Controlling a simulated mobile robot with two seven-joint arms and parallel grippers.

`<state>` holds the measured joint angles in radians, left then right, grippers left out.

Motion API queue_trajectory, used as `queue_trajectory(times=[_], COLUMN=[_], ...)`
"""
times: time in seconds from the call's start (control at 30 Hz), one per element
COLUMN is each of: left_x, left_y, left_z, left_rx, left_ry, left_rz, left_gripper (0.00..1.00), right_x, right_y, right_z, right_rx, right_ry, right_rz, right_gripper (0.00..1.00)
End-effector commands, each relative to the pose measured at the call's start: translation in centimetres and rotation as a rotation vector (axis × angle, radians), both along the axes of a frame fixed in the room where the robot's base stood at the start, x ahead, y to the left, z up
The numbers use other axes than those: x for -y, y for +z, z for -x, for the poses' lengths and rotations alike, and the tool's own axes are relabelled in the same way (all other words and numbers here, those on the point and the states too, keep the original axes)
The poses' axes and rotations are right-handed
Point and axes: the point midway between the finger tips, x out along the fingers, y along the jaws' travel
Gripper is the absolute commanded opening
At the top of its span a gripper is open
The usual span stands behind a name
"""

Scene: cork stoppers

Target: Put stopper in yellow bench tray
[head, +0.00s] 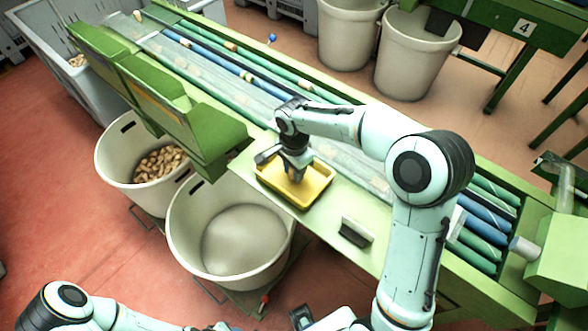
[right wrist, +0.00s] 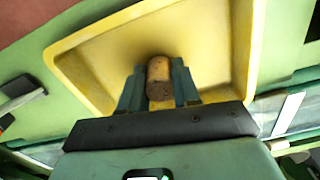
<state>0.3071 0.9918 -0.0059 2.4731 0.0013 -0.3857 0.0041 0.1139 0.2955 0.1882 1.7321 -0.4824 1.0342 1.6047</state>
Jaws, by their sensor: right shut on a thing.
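The yellow bench tray (head: 313,194) sits on the green bench edge beside the conveyor in the head view. My right gripper (head: 295,176) is over the tray and points down into it, hiding part of it. In the right wrist view, the gripper (right wrist: 158,88) is shut on a brown cork stopper (right wrist: 159,78), held between its two fingers. The tray (right wrist: 205,40) lies behind the stopper there; I cannot tell whether the stopper touches its floor.
A large empty bin (head: 190,235) stands below the bench, and a bin of several corks (head: 160,163) is left of it. A dark block (head: 355,232) sits on the bench right of the tray. The conveyor (head: 215,65) carries several corks behind.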

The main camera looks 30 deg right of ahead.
Motion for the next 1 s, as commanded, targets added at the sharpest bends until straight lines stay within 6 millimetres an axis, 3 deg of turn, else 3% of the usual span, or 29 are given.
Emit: queue_trajectory(times=[0.37,0.4,0.47,0.77,1.0], left_x=[0.0,0.0,0.0,0.0,0.0], left_y=[-0.3,-0.3,-0.3,-0.2,0.4], left_z=[0.2,0.2,0.2,0.1,-0.2], left_rx=[-0.002,-0.002,-0.002,-0.001,0.002], left_ry=[0.0,0.0,0.0,0.0,0.0], left_rz=[0.0,0.0,-0.001,0.0,0.0], left_gripper=[0.43,0.43,0.43,0.43,0.43], right_x=[0.0,0.0,0.0,0.0,0.0], right_y=[-0.5,-0.5,-0.4,-0.2,2.7], right_z=[0.0,0.0,0.0,0.0,-0.1], right_rx=[0.0,0.0,0.0,0.0,0.004], right_ry=[0.001,0.001,0.001,0.0,0.001], right_rz=[0.0,0.0,0.0,0.0,0.001], right_gripper=[0.03,0.38,0.57,0.57,0.57])
